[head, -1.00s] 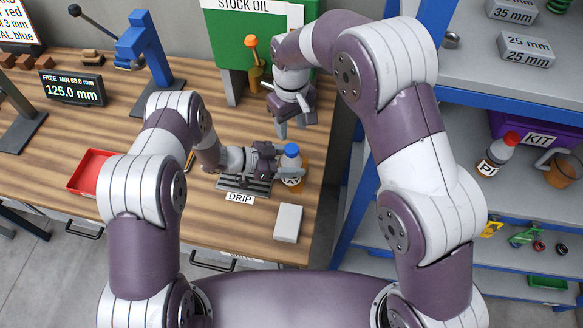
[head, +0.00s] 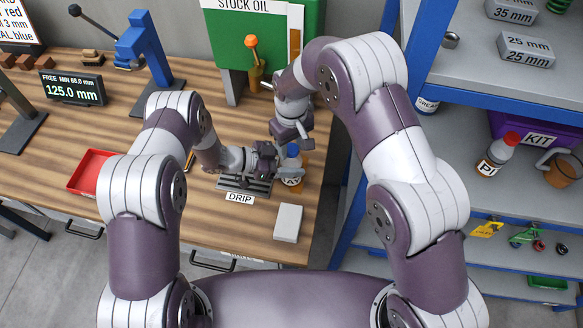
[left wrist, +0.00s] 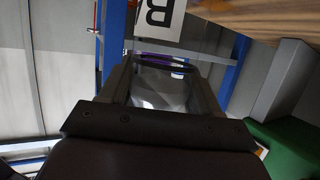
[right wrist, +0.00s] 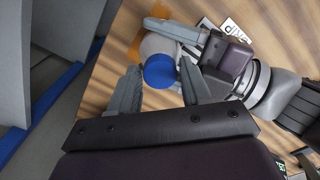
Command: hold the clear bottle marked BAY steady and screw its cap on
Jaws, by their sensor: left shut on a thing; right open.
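My left gripper (head: 284,171) is shut on the bottle from the left. The left wrist view shows a white label with a letter B (left wrist: 160,18) beyond the fingers. My right gripper (head: 291,138) is open just above the bottle. In the right wrist view its fingers (right wrist: 160,68) stand either side of the blue cap (right wrist: 160,72), apart from it.
A ribbed grey plate (head: 252,187) marked DRIP lies under my left gripper. A pale block (head: 288,222) lies in front of the bottle. A red tray (head: 91,171) is at left and a green STOCK OIL unit (head: 250,45) behind. Blue-edged shelves (head: 480,105) stand at right.

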